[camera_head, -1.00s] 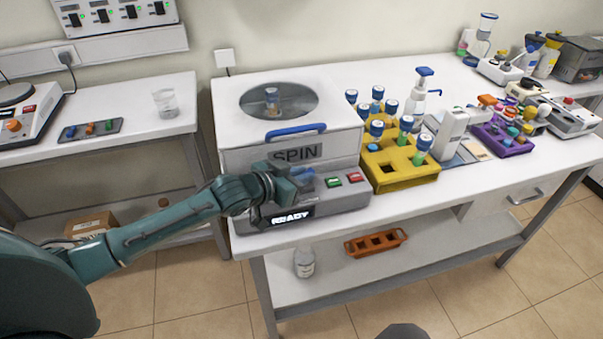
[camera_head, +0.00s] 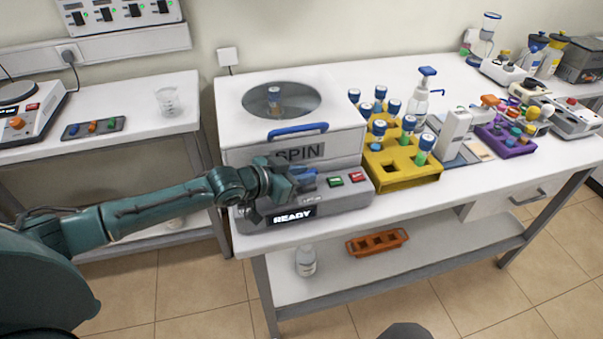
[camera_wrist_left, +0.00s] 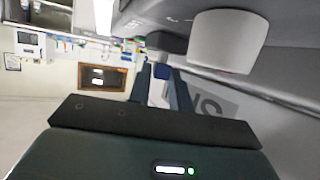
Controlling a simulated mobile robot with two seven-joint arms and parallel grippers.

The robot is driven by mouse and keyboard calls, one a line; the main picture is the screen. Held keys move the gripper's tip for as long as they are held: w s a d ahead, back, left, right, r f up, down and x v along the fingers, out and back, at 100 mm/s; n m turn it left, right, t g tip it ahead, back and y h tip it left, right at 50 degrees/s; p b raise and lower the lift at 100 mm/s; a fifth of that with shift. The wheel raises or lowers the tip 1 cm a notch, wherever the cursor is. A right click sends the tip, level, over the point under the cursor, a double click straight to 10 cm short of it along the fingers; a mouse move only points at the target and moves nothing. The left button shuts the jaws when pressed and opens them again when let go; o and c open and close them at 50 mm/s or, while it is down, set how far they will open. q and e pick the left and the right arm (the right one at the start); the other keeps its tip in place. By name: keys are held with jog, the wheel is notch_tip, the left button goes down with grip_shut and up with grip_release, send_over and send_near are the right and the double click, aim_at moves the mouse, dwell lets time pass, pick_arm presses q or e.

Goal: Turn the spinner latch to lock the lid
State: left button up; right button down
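The spinner (camera_head: 235,140) is a white box with a round window in its lid (camera_head: 335,103), a blue lid handle (camera_head: 297,130) and a lit READY display (camera_head: 292,216). The lid is down. The blue latch (camera_head: 306,174) sits on the front panel, left of the green and red buttons, partly hidden by my left gripper (camera_head: 288,180). In the left wrist view the two fingers (camera_wrist_left: 162,88) are apart, with white casing and a bit of blue showing between them. Whether they touch the latch is unclear. My right gripper is not in view.
A yellow rack (camera_head: 405,178) with blue-capped tubes stands close right of the spinner. A purple rack (camera_head: 512,149), bottles and instruments are farther right. A side table (camera_head: 130,150) at left holds a beaker (camera_head: 168,102). A pale grey cylinder (camera_wrist_left: 228,42) is near the fingers.

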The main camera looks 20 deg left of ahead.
pick_arm(q)
jog(key=o, duration=0.3)
jog(key=b+v, duration=0.1)
jog(key=v, duration=1)
jog(key=shift+s+a+b, duration=0.2)
jog(key=shift+a+b, duration=0.05)
jog(key=shift+b, duration=0.05)
jog(key=shift+v, duration=0.8)
jog(key=shift+r, duration=0.1)
